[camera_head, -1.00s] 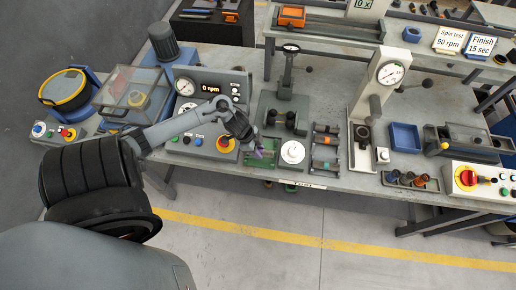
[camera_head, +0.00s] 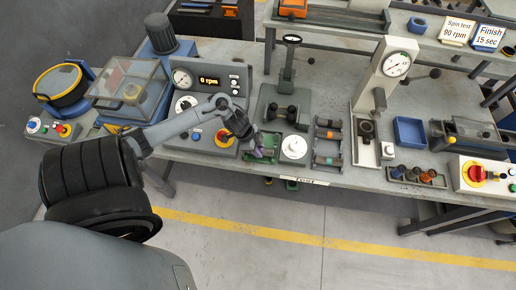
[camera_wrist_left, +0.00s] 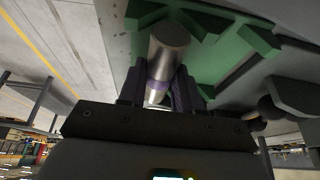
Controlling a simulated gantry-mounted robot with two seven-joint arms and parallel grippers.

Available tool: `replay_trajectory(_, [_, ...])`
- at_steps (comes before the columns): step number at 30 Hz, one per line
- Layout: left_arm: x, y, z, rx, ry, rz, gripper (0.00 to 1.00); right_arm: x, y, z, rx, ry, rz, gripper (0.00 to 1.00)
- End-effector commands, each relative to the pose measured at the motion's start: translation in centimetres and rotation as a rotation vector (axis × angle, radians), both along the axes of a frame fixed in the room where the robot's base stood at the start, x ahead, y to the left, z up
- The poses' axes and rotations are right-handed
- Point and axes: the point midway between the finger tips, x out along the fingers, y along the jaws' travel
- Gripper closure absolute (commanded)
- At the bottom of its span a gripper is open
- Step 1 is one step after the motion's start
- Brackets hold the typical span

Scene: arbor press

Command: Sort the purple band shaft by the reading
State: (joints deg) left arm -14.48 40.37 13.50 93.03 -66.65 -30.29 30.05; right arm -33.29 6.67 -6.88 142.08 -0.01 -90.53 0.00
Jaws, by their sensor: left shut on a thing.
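My left gripper (camera_head: 260,151) is low over the green tray (camera_head: 272,141) near the front edge of the bench. In the left wrist view the fingers (camera_wrist_left: 159,92) are shut on the purple band shaft (camera_wrist_left: 170,42), a metallic cylinder with a purple band near the fingers. The shaft's far end points at the green tray (camera_wrist_left: 225,50). I cannot tell whether the shaft touches the tray. The display (camera_head: 209,80) on the grey console appears to read 0 rpm. My right gripper is in neither view.
A white round dial (camera_head: 293,147) is right of the green tray, then a rack (camera_head: 327,150) with coloured-band parts. A gauge press (camera_head: 388,75) and blue bin (camera_head: 408,132) stand further right.

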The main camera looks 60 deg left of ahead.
Motion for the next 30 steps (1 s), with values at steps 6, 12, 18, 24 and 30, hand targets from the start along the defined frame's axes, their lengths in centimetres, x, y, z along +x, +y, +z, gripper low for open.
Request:
replay_trajectory(6, [0.06,0.02,0.07,0.000,-0.001,0.000,1.00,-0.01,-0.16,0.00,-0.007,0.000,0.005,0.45])
replay_trajectory(12, [0.04,0.03,0.12,0.000,-0.001,0.000,1.00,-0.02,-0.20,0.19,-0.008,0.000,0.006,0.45])
replay_trajectory(18, [0.05,0.07,0.15,0.000,-0.001,0.001,1.00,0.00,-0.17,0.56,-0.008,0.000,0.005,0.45])
replay_trajectory(24, [0.04,0.08,0.11,0.000,-0.001,0.000,1.00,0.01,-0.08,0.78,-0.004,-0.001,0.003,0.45])
replay_trajectory(30, [0.05,0.06,0.06,0.000,-0.001,0.000,1.00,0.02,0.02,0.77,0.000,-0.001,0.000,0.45])
